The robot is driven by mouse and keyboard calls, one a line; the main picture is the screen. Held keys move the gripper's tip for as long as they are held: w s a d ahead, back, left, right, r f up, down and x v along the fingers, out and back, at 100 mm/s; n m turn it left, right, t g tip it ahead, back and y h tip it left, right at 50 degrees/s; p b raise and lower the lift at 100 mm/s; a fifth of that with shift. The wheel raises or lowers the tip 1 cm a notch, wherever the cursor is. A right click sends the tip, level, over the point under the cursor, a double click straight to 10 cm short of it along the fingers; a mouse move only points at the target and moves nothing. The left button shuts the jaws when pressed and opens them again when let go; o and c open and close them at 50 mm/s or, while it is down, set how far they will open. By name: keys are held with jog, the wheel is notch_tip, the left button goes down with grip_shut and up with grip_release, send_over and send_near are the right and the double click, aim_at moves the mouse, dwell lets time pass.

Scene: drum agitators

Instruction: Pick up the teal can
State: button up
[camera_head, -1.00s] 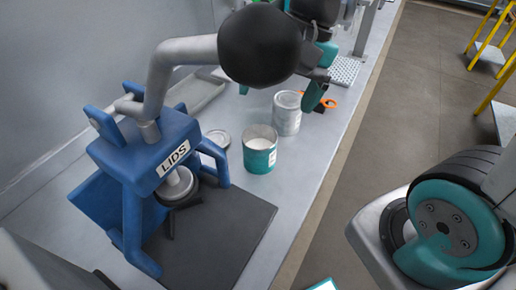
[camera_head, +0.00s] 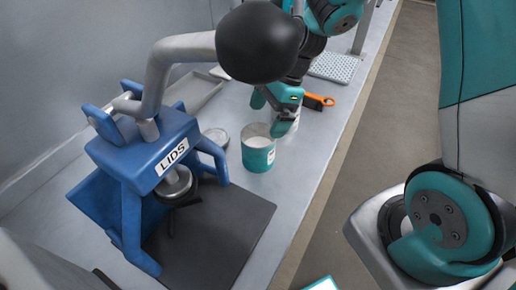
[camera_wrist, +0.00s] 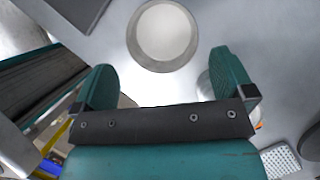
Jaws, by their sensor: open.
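My gripper (camera_head: 271,112) is open and empty, above and just behind the can in the head view. In the wrist view my gripper (camera_wrist: 166,72) has its two teal fingers wide apart, neither visibly touching the can.
A silver can behind my gripper is mostly hidden. A round lid (camera_head: 215,138) lies left of the teal can. The blue LIDS press (camera_head: 148,150) stands on a dark mat (camera_head: 225,235). An orange-handled tool (camera_head: 318,101) and perforated tray (camera_head: 334,67) lie behind, right.

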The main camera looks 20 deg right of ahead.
aim_at(258, 138)
jog(key=shift+p+x, duration=0.75)
jog(key=shift+x, duration=2.8)
jog(key=shift+d, duration=0.1)
jog(key=c, duration=1.2)
